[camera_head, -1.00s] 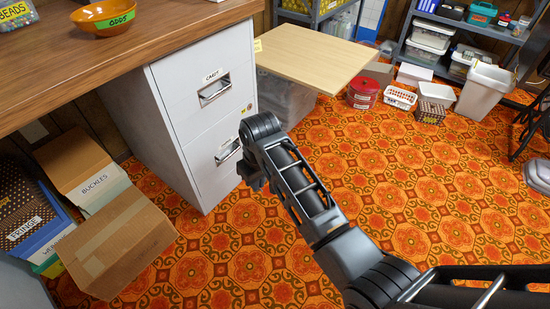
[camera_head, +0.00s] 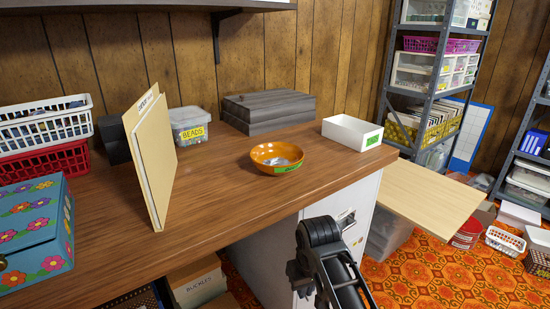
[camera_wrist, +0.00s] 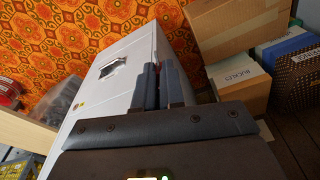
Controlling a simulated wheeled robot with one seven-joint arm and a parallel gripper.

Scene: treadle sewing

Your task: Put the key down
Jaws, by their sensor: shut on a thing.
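My gripper (camera_wrist: 163,84) points at the white filing cabinet (camera_wrist: 114,76) in the wrist view. Its dark fingers are close together on something small, taken to be the key. The key itself is hidden between the fingers. In the head view my gripper (camera_head: 299,274) is in front of the cabinet (camera_head: 347,218), below the level of the wooden worktop (camera_head: 215,190). On the worktop an orange bowl (camera_head: 265,154) with a green label holds small greyish things. A white open box (camera_head: 345,131) with a green label stands right of it.
An upright tan folder (camera_head: 155,160), a beads tub (camera_head: 193,127), a dark wooden box (camera_head: 268,108), a flowered box (camera_head: 35,235) and baskets (camera_head: 45,130) stand on the worktop. Its front middle is clear. A pale board (camera_head: 430,190) juts out at right.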

